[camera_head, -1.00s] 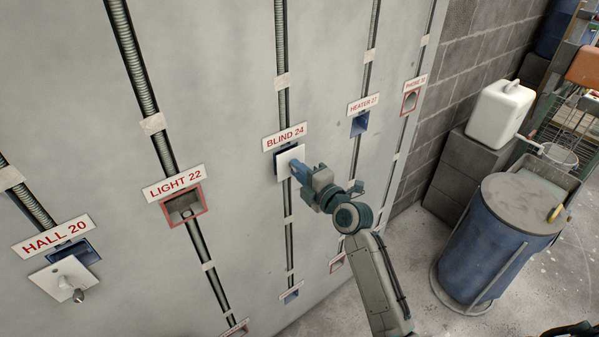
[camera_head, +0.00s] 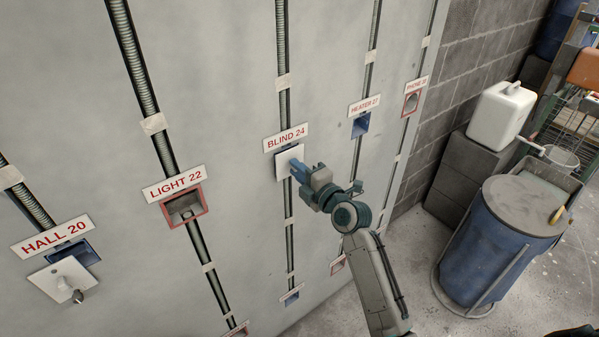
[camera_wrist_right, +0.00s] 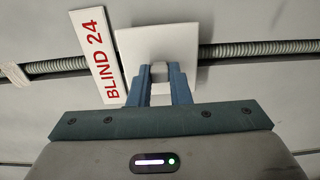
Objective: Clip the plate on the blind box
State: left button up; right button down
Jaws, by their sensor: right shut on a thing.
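The white plate (camera_head: 287,162) is at the blind box, just under the BLIND 24 label (camera_head: 285,138). It hides nearly all of the box; only a thin dark blue strip shows at its top edge. My right gripper (camera_head: 297,170) is shut on the plate's grip. In the right wrist view the two blue fingers (camera_wrist_right: 160,84) close on a small pale grip in front of the plate (camera_wrist_right: 158,48), beside the label (camera_wrist_right: 97,55). I cannot tell whether the plate touches the box. My left gripper is not in view.
A HALL 20 box (camera_head: 84,251) at left has a tilted white plate (camera_head: 62,279) hanging at it. Open boxes show at LIGHT 22 (camera_head: 184,208), HEATER 27 (camera_head: 361,124) and PHONE (camera_head: 411,103). A blue drum (camera_head: 497,245) and a white canister (camera_head: 500,110) stand at right.

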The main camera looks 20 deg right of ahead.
jog(key=shift+w+a+r+b, duration=0.1)
jog(key=shift+w+a+b, duration=0.1)
jog(key=shift+w+b, duration=0.25)
dwell(0.4)
jog(key=shift+r, duration=0.1)
dwell(0.4)
jog(key=c, duration=1.5)
grip_release()
jog(key=shift+o, duration=1.2)
jog(key=shift+w+a+f, duration=0.1)
jog(key=shift+w+f, duration=0.1)
jog(key=shift+o, duration=1.2)
jog(key=shift+s, duration=0.1)
jog(key=b+v, duration=0.1)
jog(key=v, duration=0.6)
